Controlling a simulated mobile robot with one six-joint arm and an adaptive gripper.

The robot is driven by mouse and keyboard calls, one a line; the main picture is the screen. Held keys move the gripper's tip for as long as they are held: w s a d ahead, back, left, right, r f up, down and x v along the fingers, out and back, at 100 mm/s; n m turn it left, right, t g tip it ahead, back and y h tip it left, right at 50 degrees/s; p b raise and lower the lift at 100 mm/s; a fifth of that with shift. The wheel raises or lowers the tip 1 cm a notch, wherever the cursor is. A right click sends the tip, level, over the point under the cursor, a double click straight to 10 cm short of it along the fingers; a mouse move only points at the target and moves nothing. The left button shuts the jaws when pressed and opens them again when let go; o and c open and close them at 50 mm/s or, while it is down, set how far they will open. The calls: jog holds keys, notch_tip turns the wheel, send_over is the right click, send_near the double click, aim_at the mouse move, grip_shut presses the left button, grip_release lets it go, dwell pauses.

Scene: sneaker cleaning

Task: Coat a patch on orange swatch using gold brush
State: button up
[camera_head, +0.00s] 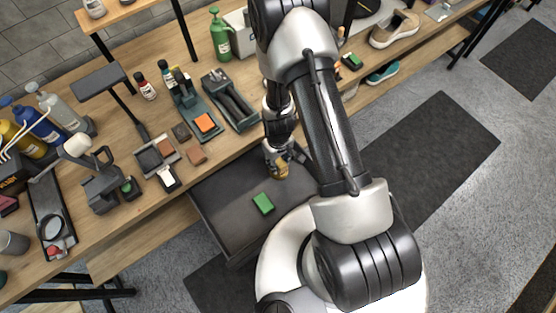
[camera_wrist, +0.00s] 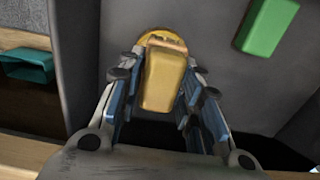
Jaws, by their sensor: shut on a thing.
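The gold brush (camera_head: 280,172) is at the tip of my gripper (camera_head: 279,157), over the open dark drawer (camera_head: 222,205). In the wrist view the gold brush (camera_wrist: 162,80) sits between the two fingers of my gripper (camera_wrist: 160,88), which is shut on it. I cannot tell whether the brush touches the drawer floor. An orange swatch (camera_head: 205,122) lies on a dark holder on the bench, to the upper left of my gripper. Its surface looks plain orange.
A green block (camera_head: 263,203) lies in the drawer near the brush. The wooden bench (camera_head: 218,153) holds brown and grey swatches (camera_head: 196,155), a dark tray (camera_head: 229,100), bottles and a lamp-like stand (camera_head: 100,80). Shoes stand at the right.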

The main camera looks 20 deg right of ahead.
jog(key=shift+f+b, duration=0.6)
jog(key=shift+b, duration=0.05)
dwell(1.6)
jog(key=shift+s, duration=0.1)
jog(key=shift+r+p, duration=3.05)
jog(key=shift+r, duration=0.5)
